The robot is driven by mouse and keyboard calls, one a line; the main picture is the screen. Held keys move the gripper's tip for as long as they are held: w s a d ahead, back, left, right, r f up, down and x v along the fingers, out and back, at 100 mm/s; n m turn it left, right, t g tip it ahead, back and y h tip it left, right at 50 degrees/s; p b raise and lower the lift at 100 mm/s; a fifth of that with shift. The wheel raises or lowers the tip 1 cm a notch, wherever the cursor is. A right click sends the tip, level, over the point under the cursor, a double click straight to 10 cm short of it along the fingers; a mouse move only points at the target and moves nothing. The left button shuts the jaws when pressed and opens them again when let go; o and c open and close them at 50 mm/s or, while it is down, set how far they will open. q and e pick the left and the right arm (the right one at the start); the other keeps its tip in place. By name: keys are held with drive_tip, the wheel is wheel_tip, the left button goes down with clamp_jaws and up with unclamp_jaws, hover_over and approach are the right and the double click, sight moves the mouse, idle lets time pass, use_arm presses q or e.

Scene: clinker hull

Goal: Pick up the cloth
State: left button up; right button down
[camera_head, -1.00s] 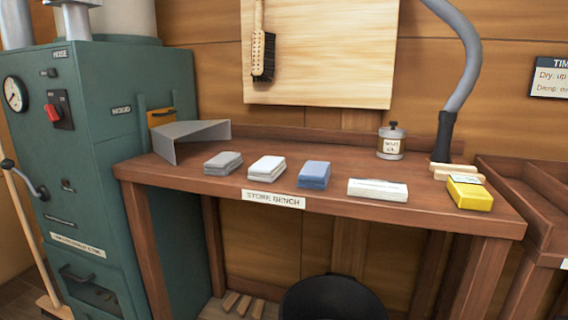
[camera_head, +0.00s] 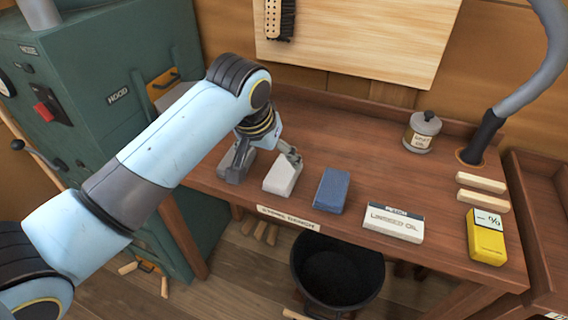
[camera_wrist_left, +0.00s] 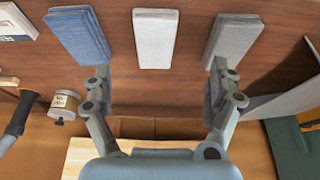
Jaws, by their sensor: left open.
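Three folded cloths lie in a row on the bench: a grey one (camera_head: 236,167) at left, a white one (camera_head: 283,176) in the middle, and a blue one (camera_head: 331,191) at right. My left gripper (camera_head: 264,161) is open over the bench, by the grey and white cloths, and partly covers the grey one. In the left wrist view, the open fingers (camera_wrist_left: 160,80) are spread with the white cloth (camera_wrist_left: 155,38) centred beyond their tips. There the blue cloth (camera_wrist_left: 79,35) is at left and the grey cloth (camera_wrist_left: 234,40) at right. My right gripper is not in view.
Right of the cloths are a linseed oil box (camera_head: 394,223), a yellow pack (camera_head: 486,237), wooden bars (camera_head: 482,191) and a lidded jar (camera_head: 422,132). A grey hose rises at the back right. A black bucket (camera_head: 338,270) stands below the bench.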

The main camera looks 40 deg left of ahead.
sight(281, 173)
use_arm(q)
drive_tip(key=x, duration=0.4)
drive_tip(key=shift+f, duration=0.15)
drive_tip(key=x, duration=0.5)
drive_tip(key=shift+w+d+f, duration=0.25)
drive_tip(key=shift+w+d, duration=0.05)
drive_tip(key=shift+w, duration=0.15)
drive_tip(key=c, duration=1.3)
drive_tip(key=shift+o, duration=0.2)
drive_tip(key=shift+r, duration=0.1)
